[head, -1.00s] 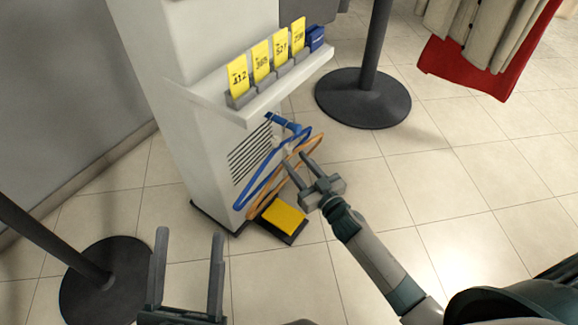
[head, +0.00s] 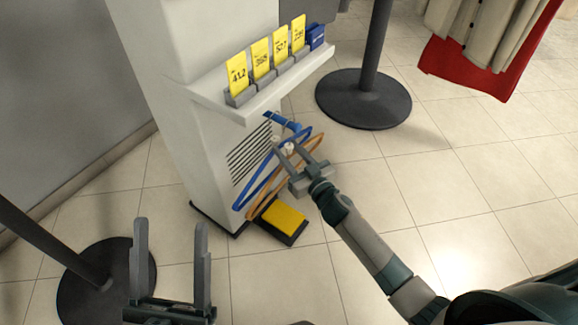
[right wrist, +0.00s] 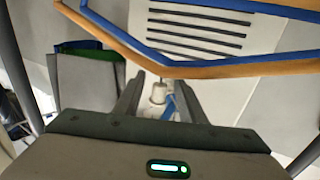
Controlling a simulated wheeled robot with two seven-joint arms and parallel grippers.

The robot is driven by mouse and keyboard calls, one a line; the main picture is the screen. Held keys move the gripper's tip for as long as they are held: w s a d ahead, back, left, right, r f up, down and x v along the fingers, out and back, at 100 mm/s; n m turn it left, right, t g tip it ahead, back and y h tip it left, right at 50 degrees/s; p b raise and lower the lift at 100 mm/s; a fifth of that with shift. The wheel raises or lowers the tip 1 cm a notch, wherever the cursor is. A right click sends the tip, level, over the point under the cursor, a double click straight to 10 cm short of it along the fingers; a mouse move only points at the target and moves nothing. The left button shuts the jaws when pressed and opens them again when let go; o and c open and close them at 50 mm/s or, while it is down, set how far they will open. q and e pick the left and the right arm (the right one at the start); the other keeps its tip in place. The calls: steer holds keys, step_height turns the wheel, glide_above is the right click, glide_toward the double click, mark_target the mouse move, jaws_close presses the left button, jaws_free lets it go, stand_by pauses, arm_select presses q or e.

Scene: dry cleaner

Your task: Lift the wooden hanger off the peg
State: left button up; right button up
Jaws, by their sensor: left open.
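The wooden hanger (head: 265,190) is an orange-brown loop hanging at the side of the pale cabinet, close beside a blue hanger (head: 249,195). In the right wrist view the wooden hanger (right wrist: 200,71) crosses above my finger ends, with the blue one behind it. My right gripper (head: 288,150) is at the hangers; its fingers are apart. A small white knob (right wrist: 158,93), perhaps the peg's end, shows between them. The fingers and the hangers overlap, so I cannot tell whether they touch. My left gripper (head: 171,225) is open and empty at lower left, away from the hangers.
A ledge with yellow number cards (head: 261,60) juts out above the hangers. A black box with a yellow top (head: 284,216) lies on the floor beneath. Post bases stand at left (head: 75,290) and upper right (head: 363,98). Garments (head: 490,40) hang at the upper right.

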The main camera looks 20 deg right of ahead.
steer(key=shift+c, duration=0.6)
jaws_close()
arm_select(q)
steer(key=shift+f, duration=0.15)
arm_select(e)
steer(key=shift+r, duration=0.2)
steer(key=shift+r+p, duration=0.15)
steer(key=shift+p, duration=0.15)
steer(key=shift+s+d, duration=0.15)
steer(key=shift+s, duration=0.1)
arm_select(q)
steer(key=w+d+f+g+y+p, duration=0.1)
steer(key=w+f+g+p, duration=0.1)
steer(key=f+g, duration=0.4)
step_height(320, 180, down, 3)
steer(key=shift+w+d+r+y+p, duration=0.15)
steer(key=shift+w+y+p, duration=0.2)
steer(key=shift+w, duration=0.2)
arm_select(e)
steer(key=s+d, duration=1)
steer(key=s, duration=0.3)
steer(key=shift+s+d, duration=0.35)
steer(key=shift+d, duration=0.05)
